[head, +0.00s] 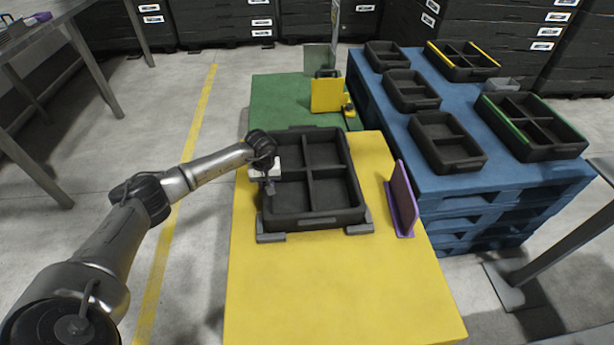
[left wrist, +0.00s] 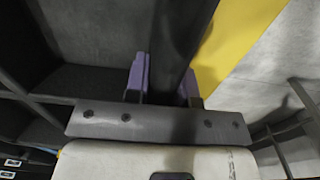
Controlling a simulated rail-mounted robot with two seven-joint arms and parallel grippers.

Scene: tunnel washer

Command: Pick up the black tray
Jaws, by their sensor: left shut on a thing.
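The black tray (head: 336,194), with four compartments, lies on the yellow tabletop (head: 340,290) in the head view. Its compartments look empty. My left gripper (head: 269,188) is at the tray's left side wall. In the left wrist view the purple-padded fingers of my left gripper (left wrist: 164,88) stand on both sides of the dark tray wall (left wrist: 178,40) and are shut on it. The tray looks level, with its front corners at grey corner brackets (head: 271,238). Whether it is lifted at all, I cannot tell. My right gripper is not in view.
A purple upright plate (head: 402,200) stands right of the tray. Behind it is a green surface (head: 275,95) with a yellow block (head: 326,95). Several smaller black trays stand on the blue pallet stack (head: 440,190) at right. The front of the yellow tabletop is clear.

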